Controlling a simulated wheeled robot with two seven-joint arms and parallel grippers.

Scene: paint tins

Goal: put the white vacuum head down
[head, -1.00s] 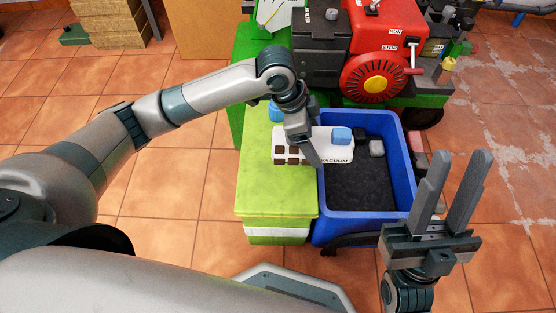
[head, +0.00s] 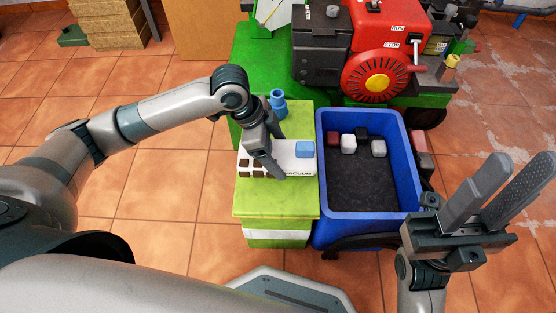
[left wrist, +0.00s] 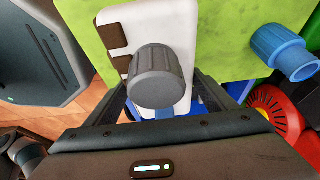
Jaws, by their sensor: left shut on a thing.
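The white vacuum head (head: 295,164) is a flat white block with dark squares at its left end, a blue square piece and a VACUUM label. It also shows in the left wrist view (left wrist: 182,28), with a grey ribbed knob (left wrist: 157,80) on top. My left gripper (head: 270,163) is shut on the vacuum head, pointing down from above. The head is over the green box top (head: 275,200); I cannot tell whether it touches. My right gripper (head: 520,168) is open and empty at the right.
A blue bin (head: 320,215) with dark contents and several small blocks stands just right of the green box. A blue pipe fitting (head: 278,100) stands at the box's back. A red engine (head: 385,50) is behind. The front of the green top is clear.

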